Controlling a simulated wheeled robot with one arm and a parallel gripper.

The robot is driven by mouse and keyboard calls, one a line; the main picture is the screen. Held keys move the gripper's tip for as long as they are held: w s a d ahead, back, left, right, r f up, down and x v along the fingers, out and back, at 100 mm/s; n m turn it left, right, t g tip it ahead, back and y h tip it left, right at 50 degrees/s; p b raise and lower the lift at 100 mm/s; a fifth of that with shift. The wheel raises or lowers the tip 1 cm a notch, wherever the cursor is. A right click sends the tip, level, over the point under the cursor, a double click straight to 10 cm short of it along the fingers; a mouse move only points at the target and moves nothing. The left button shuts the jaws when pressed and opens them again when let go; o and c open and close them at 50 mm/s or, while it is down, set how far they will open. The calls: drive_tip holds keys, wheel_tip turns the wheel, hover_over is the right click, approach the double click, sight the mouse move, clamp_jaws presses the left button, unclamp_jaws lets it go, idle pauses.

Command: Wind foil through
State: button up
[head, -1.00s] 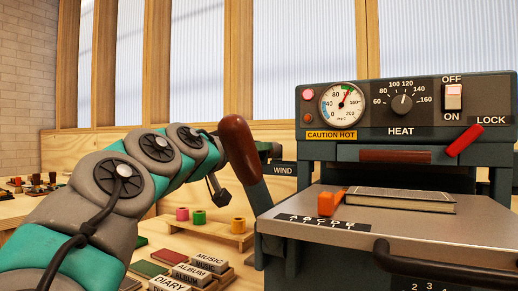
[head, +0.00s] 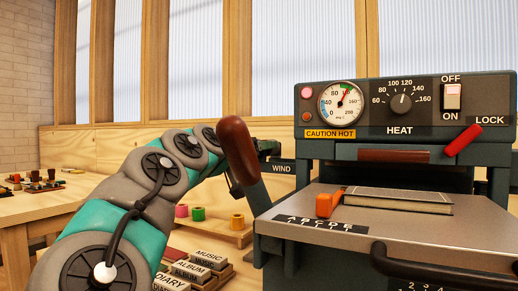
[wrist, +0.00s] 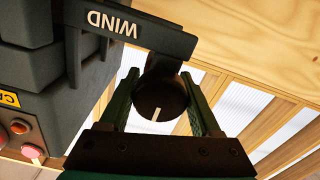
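The WIND bracket (head: 282,167) sticks out from the left side of the dark press (head: 400,112). In the wrist view the bracket (wrist: 140,30) appears upside down, with a round dark knob (wrist: 162,98) beside it; the knob has a white mark line. My gripper (wrist: 162,88) has one finger on each side of this knob. Whether the fingers touch it or stand slightly clear, I cannot tell. In the head view the brown-gripped lever largely hides my gripper and the knob. Pink (head: 181,211), green (head: 198,213) and yellow (head: 237,222) rolls stand on a small wooden stand.
The brown-gripped lever (head: 238,150) rises close to my arm. A book (head: 398,200) and an orange block (head: 328,204) lie on the press's grey plate (head: 420,228). Labelled type blocks (head: 195,268) lie below my arm. A side table (head: 40,205) is at left.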

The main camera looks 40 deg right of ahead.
drive_tip(key=c, duration=0.9)
drive_tip(key=shift+f+m+b, duration=0.1)
drive_tip(key=shift+m+b, duration=0.2)
drive_tip(key=shift+b, duration=0.05)
drive_tip(key=m+b, duration=0.2)
drive_tip(key=shift+f+m, duration=0.1)
drive_tip(key=shift+m, duration=0.2)
drive_tip(key=m+b, duration=0.2)
drive_tip(key=m, duration=0.1)
drive_tip(key=shift+s+d+m+b, duration=0.1)
drive_tip(key=shift+m+b, duration=0.2)
drive_tip(key=shift+b, duration=0.1)
drive_tip(key=shift+m+b, duration=0.4)
drive_tip(key=shift+m, duration=0.5)
drive_tip(key=m+b, duration=0.2)
drive_tip(key=m, duration=0.2)
drive_tip(key=shift+m, duration=0.3)
drive_tip(key=m, duration=0.2)
drive_tip(key=shift+s+m+b, duration=0.15)
drive_tip(key=shift+m+b, duration=0.15)
